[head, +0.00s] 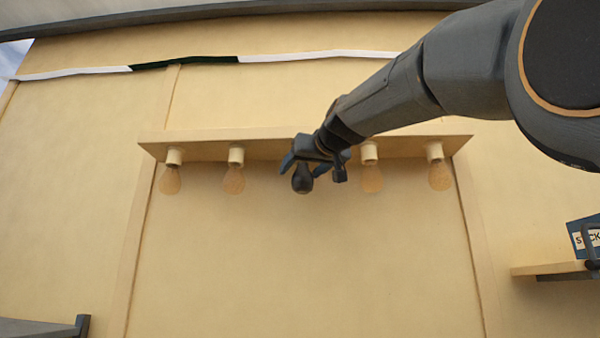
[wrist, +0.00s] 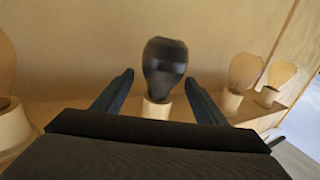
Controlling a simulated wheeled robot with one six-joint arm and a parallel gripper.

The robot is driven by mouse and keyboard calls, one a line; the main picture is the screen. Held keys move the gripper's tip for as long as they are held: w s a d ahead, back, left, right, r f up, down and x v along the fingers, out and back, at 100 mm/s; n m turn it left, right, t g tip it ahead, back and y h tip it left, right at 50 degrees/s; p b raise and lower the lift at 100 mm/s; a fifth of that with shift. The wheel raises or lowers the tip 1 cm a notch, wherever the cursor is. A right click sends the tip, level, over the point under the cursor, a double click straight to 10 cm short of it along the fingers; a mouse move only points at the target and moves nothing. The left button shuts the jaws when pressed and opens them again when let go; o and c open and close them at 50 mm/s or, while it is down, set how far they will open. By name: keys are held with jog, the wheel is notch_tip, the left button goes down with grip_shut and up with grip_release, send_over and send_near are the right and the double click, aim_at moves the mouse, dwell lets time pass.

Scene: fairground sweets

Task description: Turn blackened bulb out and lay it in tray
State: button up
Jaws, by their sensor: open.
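The blackened bulb (head: 302,179) hangs in the middle of a row under a cream wooden ledge. In the wrist view the dark bulb (wrist: 165,69) sits in its cream socket (wrist: 156,109), between my two fingers and apart from both. My gripper (head: 315,174) is open at the bulb; its fingers also show in the wrist view (wrist: 158,92), one on each side. In the head view my gripper hides the socket of the blackened bulb. No tray shows in either view.
Amber bulbs hang on both sides: the nearest are left (head: 234,180) and right (head: 372,179) of my gripper. The ledge (head: 205,149) is close above. A small shelf (head: 548,269) with a blue sign (head: 583,236) is at the right. The wall below the bulbs is clear.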

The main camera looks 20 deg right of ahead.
jog(key=shift+w+d+f+y+b, duration=0.15)
jog(key=shift+y+b, duration=0.25)
jog(key=shift+b, duration=0.6)
jog(key=shift+n+y+b, duration=0.4)
jog(key=shift+n+b, duration=0.2)
jog(key=shift+b, duration=0.55)
jog(key=shift+s, duration=0.2)
jog(key=shift+c, duration=0.5)
jog(key=c, duration=1.1)
jog(key=shift+m+h+p, duration=0.9)
jog(key=shift+h+p, duration=0.5)
jog(key=shift+p, duration=1.2)
jog(key=shift+w, duration=0.1)
jog(key=o, duration=1)
jog(key=shift+o, duration=0.9)
